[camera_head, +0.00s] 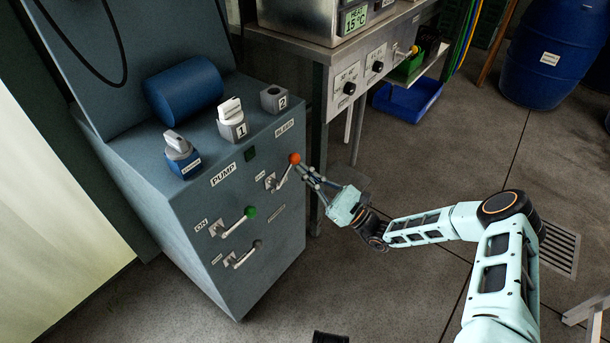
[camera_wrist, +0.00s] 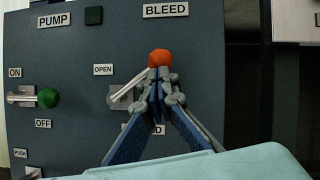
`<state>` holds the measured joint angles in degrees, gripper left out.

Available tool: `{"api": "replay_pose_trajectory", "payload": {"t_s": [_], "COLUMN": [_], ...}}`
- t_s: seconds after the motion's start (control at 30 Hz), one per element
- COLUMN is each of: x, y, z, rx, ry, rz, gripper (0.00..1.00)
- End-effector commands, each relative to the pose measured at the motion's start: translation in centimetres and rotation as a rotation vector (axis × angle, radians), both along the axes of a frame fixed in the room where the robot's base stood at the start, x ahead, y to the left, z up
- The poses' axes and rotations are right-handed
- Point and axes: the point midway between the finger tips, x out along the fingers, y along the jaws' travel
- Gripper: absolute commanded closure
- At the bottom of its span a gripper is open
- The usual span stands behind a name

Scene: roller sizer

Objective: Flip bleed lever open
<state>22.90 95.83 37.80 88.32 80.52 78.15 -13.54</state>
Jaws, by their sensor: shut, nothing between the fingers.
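The bleed lever has an orange ball knob (camera_head: 295,158) on a metal rod and sits on the front of the grey cabinet, below the BLEED label. In the wrist view its knob (camera_wrist: 160,58) points up and right from its bracket (camera_wrist: 121,96). The OPEN label (camera_wrist: 103,70) is up and left of the bracket; the lower label is partly hidden by my fingers. My gripper (camera_head: 304,171) is shut and empty, with its fingertips (camera_wrist: 158,76) just below the knob. I cannot tell whether they touch it.
The green-knobbed pump lever (camera_head: 250,212) and a dark-knobbed lever (camera_head: 257,244) are lower left on the same panel. A steel bench (camera_head: 330,52) stands close on the right of the cabinet. Open floor lies to the right.

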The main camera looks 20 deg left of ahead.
Motion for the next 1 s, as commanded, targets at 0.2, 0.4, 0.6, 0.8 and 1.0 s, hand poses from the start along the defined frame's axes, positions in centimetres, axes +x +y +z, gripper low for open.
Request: {"api": "replay_pose_trajectory", "payload": {"t_s": [0.2, 0.4, 0.6, 0.8, 1.0], "x": [-0.5, -1.1, -1.8, -2.3, -2.6], "y": [0.2, 0.5, 0.8, 1.0, 1.1], "z": [1.7, 2.8, 3.5, 3.9, 4.0], "rx": [-0.079, -0.146, -0.202, -0.240, -0.261], "ry": [-0.192, -0.358, -0.492, -0.583, -0.630], "rz": [0.001, 0.001, 0.001, 0.002, 0.001], "gripper": [1.00, 1.00, 1.00, 1.00, 1.00]}}
